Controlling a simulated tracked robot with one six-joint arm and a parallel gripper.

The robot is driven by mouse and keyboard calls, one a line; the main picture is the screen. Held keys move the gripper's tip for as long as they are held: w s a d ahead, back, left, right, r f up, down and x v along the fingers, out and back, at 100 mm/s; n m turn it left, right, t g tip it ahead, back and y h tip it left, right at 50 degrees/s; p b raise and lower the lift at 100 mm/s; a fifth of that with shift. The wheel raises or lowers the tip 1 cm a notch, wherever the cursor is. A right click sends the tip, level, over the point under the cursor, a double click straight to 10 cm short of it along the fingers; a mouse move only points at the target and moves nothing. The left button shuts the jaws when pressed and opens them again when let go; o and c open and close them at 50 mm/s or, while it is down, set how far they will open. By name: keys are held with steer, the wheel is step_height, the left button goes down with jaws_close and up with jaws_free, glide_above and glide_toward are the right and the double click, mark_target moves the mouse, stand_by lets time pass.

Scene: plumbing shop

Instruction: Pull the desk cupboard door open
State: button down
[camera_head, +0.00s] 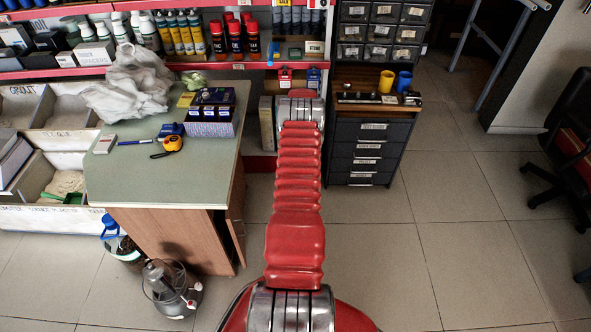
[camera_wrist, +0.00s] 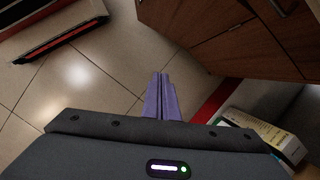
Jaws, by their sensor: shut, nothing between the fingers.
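The desk (camera_head: 120,185) with a green top and brown wooden body stands left of my arm in the head view. Its cupboard door (camera_head: 237,212) is on the right side, seen nearly edge-on, and seems to stand slightly out from the body. In the wrist view brown wooden panels (camera_wrist: 225,50) fill the upper right, with a dark handle at the top edge. My gripper (camera_wrist: 161,76) shows there as two purple fingers pressed together, empty, apart from the panels. In the head view my arm's end hides the gripper.
A white and yellow box (camera_wrist: 265,138) lies at lower right in the wrist view, beside a red strip. A dark drawer cabinet (camera_head: 365,150) stands right of my arm. Floor at right is clear before the chair (camera_head: 572,150).

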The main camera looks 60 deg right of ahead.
steer(key=w+a+r+n, duration=0.2)
steer(key=w+a+r, duration=0.2)
steer(key=r, duration=0.3)
steer(key=w+a+r+n+h, duration=0.1)
steer(key=w+a+r+n, duration=0.1)
steer(key=w+a+r, duration=0.4)
steer(key=w+a+r+n, duration=0.2)
steer(key=w+r, duration=0.1)
steer(key=r, duration=0.5)
steer(key=w+a+r+n+h, duration=0.1)
steer(key=w+a+r+n, duration=0.15)
steer(key=a+r, duration=0.6)
steer(key=w+a+r+n, duration=0.1)
steer(key=a+r+n, duration=0.2)
steer(key=a+r, duration=0.55)
steer(key=s+a+r+n+t+h, duration=0.1)
steer(key=s+a+r+n, duration=0.25)
steer(key=a, duration=0.65)
steer(key=s+a+r+n, duration=0.3)
steer(key=s+a+r, duration=0.15)
steer(key=a, duration=0.65)
steer(key=s+a+n+t, duration=0.2)
steer(key=s+a+n, duration=0.4)
steer(key=s+a, duration=0.6)
steer(key=s+f, duration=0.1)
steer(key=s, duration=0.1)
steer(key=shift+s+a+n, duration=0.15)
steer(key=shift+s+n, duration=0.15)
steer(key=shift+s, duration=0.1)
